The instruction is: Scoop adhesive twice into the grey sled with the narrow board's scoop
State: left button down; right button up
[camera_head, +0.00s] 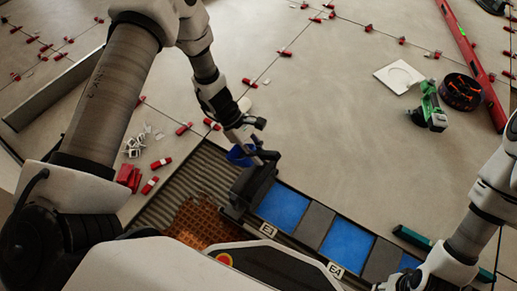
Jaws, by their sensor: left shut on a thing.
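My left gripper (257,146) reaches down at the middle of the view, over the work trays. It is shut on a blue item (238,157), partly hidden by the fingers; I cannot tell whether this is the scoop. A dark grey block-like thing (253,190) stands just below the gripper; I cannot tell whether it is the sled or whether they touch. No adhesive can be made out. My right arm comes in at the lower right, and its gripper (385,287) is only partly visible at the bottom edge, its jaws unclear.
Blue pads (284,207) and grey pads (315,222) lie in a row beside labelled slots. A brown grid (203,221) and ribbed mat lie left of them. Red clips (129,177) lie on the tiled floor. A green grinder (429,107) is at right; the central floor is clear.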

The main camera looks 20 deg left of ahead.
pick_arm(q)
notch_tip(320, 180, up, 4)
jog(key=y+p, duration=0.3)
jog(key=p, duration=0.1)
jog(key=shift+f+y, duration=0.15)
jog(key=shift+y, duration=0.25)
jog(key=shift+r+t+y+p, duration=0.3)
jog(key=shift+y+p, duration=0.25)
jog(key=shift+y, duration=0.15)
jog(key=shift+f, duration=0.15)
